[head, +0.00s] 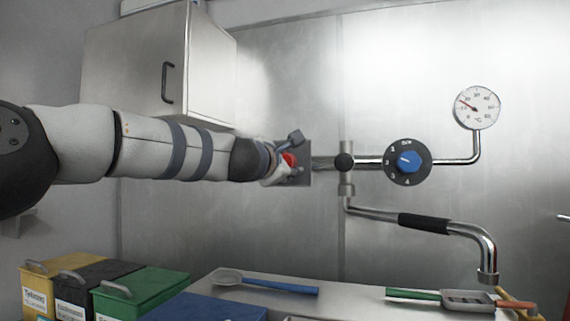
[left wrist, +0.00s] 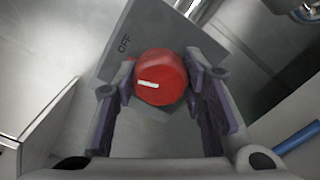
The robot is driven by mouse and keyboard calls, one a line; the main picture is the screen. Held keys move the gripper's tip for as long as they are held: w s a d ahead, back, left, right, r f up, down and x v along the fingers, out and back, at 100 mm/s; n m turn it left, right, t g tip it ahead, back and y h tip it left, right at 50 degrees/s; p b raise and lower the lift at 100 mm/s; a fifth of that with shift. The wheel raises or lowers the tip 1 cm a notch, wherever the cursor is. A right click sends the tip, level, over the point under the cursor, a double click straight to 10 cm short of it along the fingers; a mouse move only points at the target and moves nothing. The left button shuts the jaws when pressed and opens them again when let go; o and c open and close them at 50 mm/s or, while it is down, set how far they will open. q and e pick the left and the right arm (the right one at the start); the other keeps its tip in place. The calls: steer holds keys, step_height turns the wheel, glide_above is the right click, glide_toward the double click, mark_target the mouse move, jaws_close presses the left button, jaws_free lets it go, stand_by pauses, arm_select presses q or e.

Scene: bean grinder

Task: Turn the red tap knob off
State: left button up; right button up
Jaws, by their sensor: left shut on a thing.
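The red tap knob (head: 289,160) sits on a dark grey plate (head: 303,163) on the metal wall, partly hidden by my gripper in the head view. In the left wrist view the knob (left wrist: 160,77) shows its round red face with a short white mark, lying nearly level across the picture. The word OFF stands on the plate (left wrist: 119,62), up and left of the knob. My left gripper (left wrist: 161,84) is shut on the knob, with one finger on each side of it. My right gripper is not in view.
A metal cabinet (head: 135,68) hangs above my left arm. To the right are a pipe with a blue dial knob (head: 408,161), a round gauge (head: 477,107) and a spout (head: 484,245). Below are yellow, black and green bins (head: 142,291) and a counter with utensils (head: 268,285).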

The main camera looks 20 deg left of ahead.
arm_select(q)
steer(key=shift+m, duration=2)
steer(key=o, duration=1.2)
steer(key=shift+s, duration=0.1)
steer(key=s, duration=1.1)
steer(key=shift+s+a, duration=0.2)
steer(key=shift+s, duration=0.2)
